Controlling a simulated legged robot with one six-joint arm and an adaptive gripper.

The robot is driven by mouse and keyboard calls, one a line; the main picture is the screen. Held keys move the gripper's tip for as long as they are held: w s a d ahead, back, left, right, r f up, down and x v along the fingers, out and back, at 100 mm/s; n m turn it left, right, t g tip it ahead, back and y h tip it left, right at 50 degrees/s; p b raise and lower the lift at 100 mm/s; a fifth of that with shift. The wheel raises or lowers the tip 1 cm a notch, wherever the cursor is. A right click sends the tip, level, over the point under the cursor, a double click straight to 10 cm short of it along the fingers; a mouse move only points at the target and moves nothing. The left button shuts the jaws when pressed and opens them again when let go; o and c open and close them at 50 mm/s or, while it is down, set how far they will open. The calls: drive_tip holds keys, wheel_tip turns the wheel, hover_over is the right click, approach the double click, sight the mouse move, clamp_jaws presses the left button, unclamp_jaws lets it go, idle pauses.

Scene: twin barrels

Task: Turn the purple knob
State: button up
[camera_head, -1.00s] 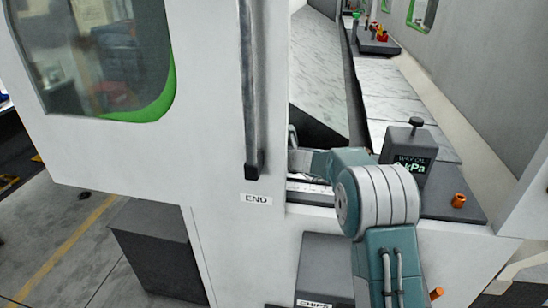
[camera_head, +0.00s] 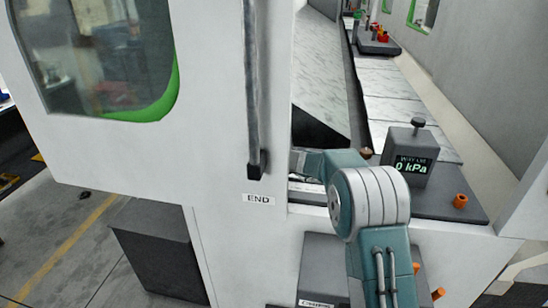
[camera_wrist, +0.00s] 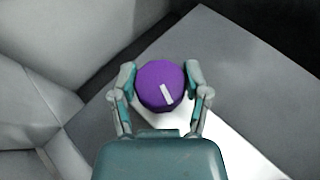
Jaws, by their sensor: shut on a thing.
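The purple knob (camera_wrist: 155,84) is in the middle of the wrist view, round, with a white bar mark on its face. The mark slants from upper left to lower right. My gripper (camera_wrist: 164,84) has one finger on each side of the knob and is shut on it. In the head view the knob and my fingers are hidden behind the machine's white panel (camera_head: 220,120) and my own arm.
A dark box with a display reading 0 kPa (camera_head: 408,160) stands right of my arm, with an orange fitting (camera_head: 460,201) beside it. A vertical door handle (camera_head: 251,90) is close to my arm's left. Pale slabs (camera_head: 395,95) lie farther back.

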drive_tip(key=shift+f+m+h, duration=0.2)
drive_tip(key=shift+m+h, duration=0.4)
drive_tip(key=o, duration=1.2)
drive_tip(key=shift+c, duration=0.2)
drive_tip(key=shift+r, duration=0.1)
drive_tip(key=shift+s, duration=0.1)
drive_tip(key=shift+s+d+r, duration=0.2)
drive_tip(key=shift+s, duration=0.05)
drive_tip(key=v, duration=1.1)
drive_tip(key=shift+s+f, duration=0.2)
drive_tip(key=shift+f, duration=0.15)
